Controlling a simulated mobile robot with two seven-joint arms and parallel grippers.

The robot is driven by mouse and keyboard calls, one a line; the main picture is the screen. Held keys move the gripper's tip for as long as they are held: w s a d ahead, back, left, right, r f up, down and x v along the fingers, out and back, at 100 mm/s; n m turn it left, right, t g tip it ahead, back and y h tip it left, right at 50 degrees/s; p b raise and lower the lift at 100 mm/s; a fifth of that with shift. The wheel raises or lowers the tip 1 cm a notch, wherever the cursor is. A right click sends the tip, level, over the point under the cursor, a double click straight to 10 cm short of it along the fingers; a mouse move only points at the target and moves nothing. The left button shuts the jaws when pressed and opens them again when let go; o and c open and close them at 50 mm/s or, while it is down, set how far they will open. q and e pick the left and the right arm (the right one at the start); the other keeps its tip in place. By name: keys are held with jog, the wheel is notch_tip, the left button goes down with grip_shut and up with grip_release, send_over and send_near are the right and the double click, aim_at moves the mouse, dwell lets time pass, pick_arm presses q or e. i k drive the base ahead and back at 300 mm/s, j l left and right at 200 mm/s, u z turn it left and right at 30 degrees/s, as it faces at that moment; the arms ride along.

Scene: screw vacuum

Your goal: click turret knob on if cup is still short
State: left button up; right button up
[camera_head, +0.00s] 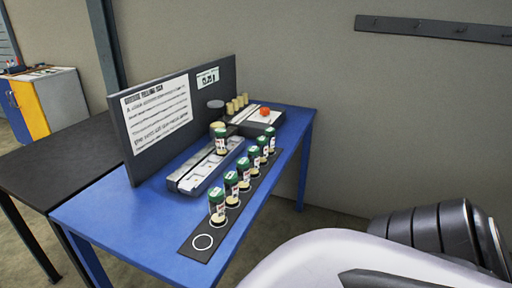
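An orange-red knob (265,111) sits on top of a low grey box (253,121) at the far end of the blue table; I cannot tell whether it is the turret knob or which way it is set. A vial with a green-and-white label (221,143) stands at the far end of a long grey metal fixture (205,172). A small pale round piece (217,126) shows above it. I cannot make out for sure which piece is the cup. A small lit display (207,78) hangs on the dark panel; its number is too small to read surely. Neither gripper is in view.
Tan cylinders (237,104) and a dark round piece (215,105) stand by the panel (150,155). The blue table's (110,222) near left is clear. My white-and-grey arm fills the lower right.

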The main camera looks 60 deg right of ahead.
aim_at(265, 111)
jog(key=i+j+z, duration=0.1)
jog(key=z, duration=0.25)
jog(key=j+z, duration=0.15)
jog(key=z, duration=0.2)
jog(key=i+j+z, duration=0.1)
jog(key=z, duration=0.25)
jog(key=i+j+z, duration=0.1)
jog(key=j+z, duration=1.05)
